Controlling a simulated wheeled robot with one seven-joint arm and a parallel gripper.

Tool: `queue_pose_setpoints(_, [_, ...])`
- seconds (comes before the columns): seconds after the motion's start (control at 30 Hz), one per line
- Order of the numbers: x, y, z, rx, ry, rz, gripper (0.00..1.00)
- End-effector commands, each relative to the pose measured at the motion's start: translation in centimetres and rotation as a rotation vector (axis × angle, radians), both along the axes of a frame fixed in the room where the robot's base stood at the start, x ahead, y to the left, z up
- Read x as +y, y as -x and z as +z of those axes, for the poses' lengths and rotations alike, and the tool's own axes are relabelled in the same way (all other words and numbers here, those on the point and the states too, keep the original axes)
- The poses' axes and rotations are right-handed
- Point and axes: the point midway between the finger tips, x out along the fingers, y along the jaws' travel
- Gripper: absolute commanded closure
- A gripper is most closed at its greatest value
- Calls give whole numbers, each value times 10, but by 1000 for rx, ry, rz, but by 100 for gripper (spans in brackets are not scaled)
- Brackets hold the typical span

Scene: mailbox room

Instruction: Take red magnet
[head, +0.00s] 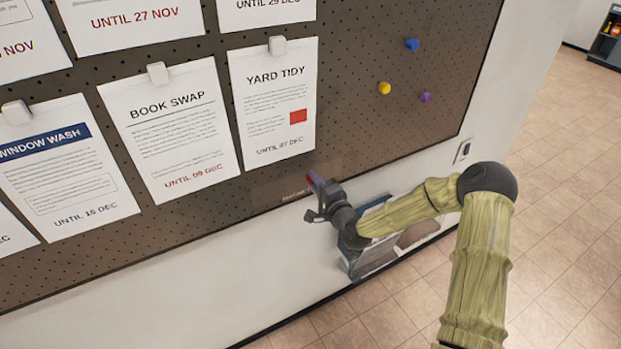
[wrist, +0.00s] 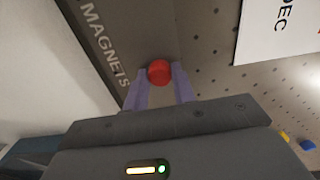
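The red magnet (wrist: 159,71) is a small round disc in the wrist view, at the board's lower strip beside the printed word MAGNETS. My gripper (wrist: 160,78) has its two purple fingers close on either side of it, with no clear gap, so it looks shut on the magnet. Whether the magnet still touches the board I cannot tell.
The brown pegboard (head: 370,140) also bears a blue magnet (head: 412,45), a yellow magnet (head: 384,88) and a purple magnet (head: 426,97). The Yard Tidy notice (head: 275,105) hangs just above my gripper. A wall rack (head: 375,262) sits below, behind my arm. Open floor lies right.

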Motion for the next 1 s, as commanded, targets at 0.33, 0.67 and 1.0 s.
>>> queue_pose_setpoints(0.33, [-1, 2, 0, 0, 0, 0, 94])
queue_pose_setpoints(0.67, [-6, 8, 0, -1, 1, 0, 94])
queue_pose_setpoints(1.0, [-11, 15, 0, -1, 1, 0, 94])
